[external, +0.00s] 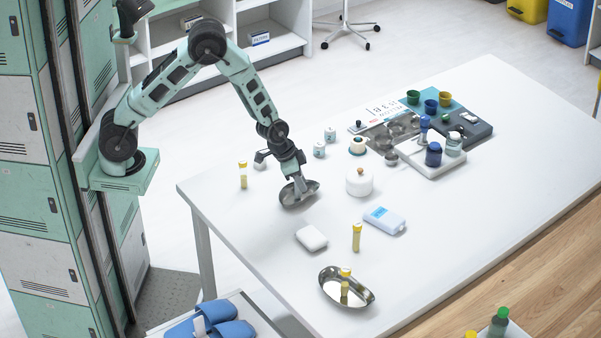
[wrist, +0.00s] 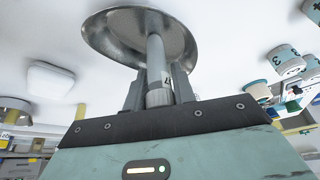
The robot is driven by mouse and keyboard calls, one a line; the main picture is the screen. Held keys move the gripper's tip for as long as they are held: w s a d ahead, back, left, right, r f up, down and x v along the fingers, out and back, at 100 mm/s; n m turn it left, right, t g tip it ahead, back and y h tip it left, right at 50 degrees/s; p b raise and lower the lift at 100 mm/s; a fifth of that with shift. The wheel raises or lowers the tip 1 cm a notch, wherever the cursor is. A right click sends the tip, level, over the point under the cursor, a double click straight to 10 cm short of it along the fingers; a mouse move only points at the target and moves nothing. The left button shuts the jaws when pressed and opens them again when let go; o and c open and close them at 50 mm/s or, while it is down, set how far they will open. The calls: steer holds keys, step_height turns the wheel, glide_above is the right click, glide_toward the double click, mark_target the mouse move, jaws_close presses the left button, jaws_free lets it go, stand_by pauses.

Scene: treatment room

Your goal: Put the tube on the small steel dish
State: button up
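My gripper (external: 296,181) points down at the small steel dish (external: 287,198) near the table's left edge. In the wrist view, my gripper (wrist: 158,90) has its two fingers closed on a slim grey tube (wrist: 155,55) with a dark mark on it. The tube reaches toward the shiny dish (wrist: 105,32), overlapping it in view; I cannot tell whether they touch. In the external view the tube is too small to make out between the fingers.
A larger steel dish (external: 329,292) with a yellow-capped tube (external: 345,273) stands front. Other yellow-capped tubes (external: 243,175) (external: 357,237), a white pad (external: 311,237), a white pot (external: 359,182) and a blue-white pack (external: 384,220) surround my gripper.

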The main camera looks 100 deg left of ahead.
steer(key=o, duration=0.3)
steer(key=shift+r, duration=0.2)
steer(key=v, duration=1.2)
steer(key=s+a+r+n+g, duration=0.1)
steer(key=s, duration=0.8)
steer(key=s+a+r+n+g, duration=0.2)
steer(key=s, duration=0.8)
steer(key=s+a+r+n+g, duration=0.1)
steer(key=s+r+n, duration=0.1)
steer(key=s, duration=0.7)
steer(key=shift+s+a+h, duration=0.3)
